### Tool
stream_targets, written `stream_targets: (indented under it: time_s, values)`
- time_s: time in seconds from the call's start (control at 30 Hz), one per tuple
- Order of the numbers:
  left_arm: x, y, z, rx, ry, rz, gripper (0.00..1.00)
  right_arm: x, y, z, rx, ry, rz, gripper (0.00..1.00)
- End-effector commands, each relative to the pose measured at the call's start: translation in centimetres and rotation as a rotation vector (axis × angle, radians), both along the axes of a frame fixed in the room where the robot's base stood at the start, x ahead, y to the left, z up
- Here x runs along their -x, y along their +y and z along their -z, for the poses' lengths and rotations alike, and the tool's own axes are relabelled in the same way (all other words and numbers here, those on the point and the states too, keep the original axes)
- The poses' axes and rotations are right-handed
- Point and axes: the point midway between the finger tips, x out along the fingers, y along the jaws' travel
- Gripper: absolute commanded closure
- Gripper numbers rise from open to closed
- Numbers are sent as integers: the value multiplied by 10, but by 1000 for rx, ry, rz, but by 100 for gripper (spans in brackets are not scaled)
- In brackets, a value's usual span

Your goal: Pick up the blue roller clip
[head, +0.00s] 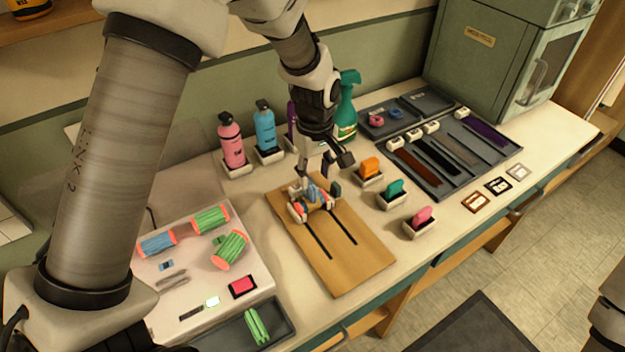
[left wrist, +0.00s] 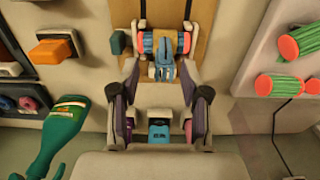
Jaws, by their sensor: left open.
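The blue roller clip (head: 318,194) sits at the far end of the wooden board, on or against a short roller with red-pink ends. In the left wrist view the blue clip (left wrist: 163,72) stands in front of the roller's middle, between my finger lines. My left gripper (head: 322,172) is open and points down just above the clip; it also shows in the left wrist view (left wrist: 160,84). The gripper partly hides the clip in the head view. I cannot tell whether the fingers touch it. My right gripper is not in view.
A dark green block (left wrist: 117,42) is beside the roller. Bottles, including a green spray bottle (head: 346,108), stand behind. Orange (head: 369,167), teal (head: 395,188) and pink (head: 422,215) pieces stand in holders to the right. A white platform (head: 195,270) with green rollers is left. The board's near part is clear.

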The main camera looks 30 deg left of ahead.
Motion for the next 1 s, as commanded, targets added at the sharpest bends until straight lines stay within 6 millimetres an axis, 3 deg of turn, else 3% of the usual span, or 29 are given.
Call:
stream_targets:
  time_s: [0.3,0.57,0.67,0.7,1.0]
  values:
    - [4,4,50,0,4,1,54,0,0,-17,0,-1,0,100]
    - [3,4,59,1,-1,1,54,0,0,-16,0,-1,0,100]
    - [3,4,59,1,-1,1,82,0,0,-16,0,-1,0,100]
    - [3,4,59,1,-1,1,97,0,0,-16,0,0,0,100]
    - [3,4,59,0,0,1,100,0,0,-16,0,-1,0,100]
